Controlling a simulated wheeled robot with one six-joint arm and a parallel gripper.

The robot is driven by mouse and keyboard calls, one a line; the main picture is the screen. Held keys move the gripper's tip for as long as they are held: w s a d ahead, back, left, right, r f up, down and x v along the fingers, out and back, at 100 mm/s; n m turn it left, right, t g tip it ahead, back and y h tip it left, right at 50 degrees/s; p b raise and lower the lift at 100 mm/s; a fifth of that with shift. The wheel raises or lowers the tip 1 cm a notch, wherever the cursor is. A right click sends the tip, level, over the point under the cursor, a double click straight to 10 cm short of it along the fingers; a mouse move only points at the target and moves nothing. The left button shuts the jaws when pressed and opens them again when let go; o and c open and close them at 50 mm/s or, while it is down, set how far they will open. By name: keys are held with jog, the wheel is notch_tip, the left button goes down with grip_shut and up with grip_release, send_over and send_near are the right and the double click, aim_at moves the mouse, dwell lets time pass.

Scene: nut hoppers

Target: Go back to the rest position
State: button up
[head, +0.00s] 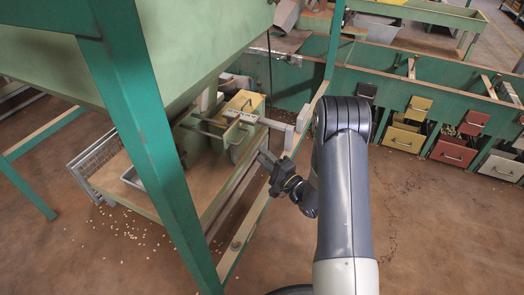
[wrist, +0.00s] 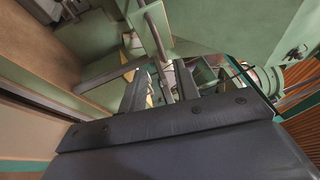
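My gripper (head: 268,162) is in the middle of the head view, at the end of my arm, beside the green hopper frame (head: 150,140). It hangs near the front edge of the wooden shelf (head: 135,185) and the machine's handle bars. In the wrist view my gripper (wrist: 161,80) shows two dark fingers standing apart, with machine parts behind the gap. I see nothing held between them. The fingertips are small in the head view.
A wire basket (head: 97,160) stands at the shelf's left end. Several coloured drawers (head: 453,152) line the green bench at right. Nuts lie scattered on the floor; the floor at right is clear.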

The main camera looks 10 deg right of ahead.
jog(key=b+x, duration=0.2)
jog(key=x, duration=0.9)
jog(key=shift+a, duration=0.2)
jog(key=shift+r+b, duration=0.15)
jog(key=shift+b, duration=0.15)
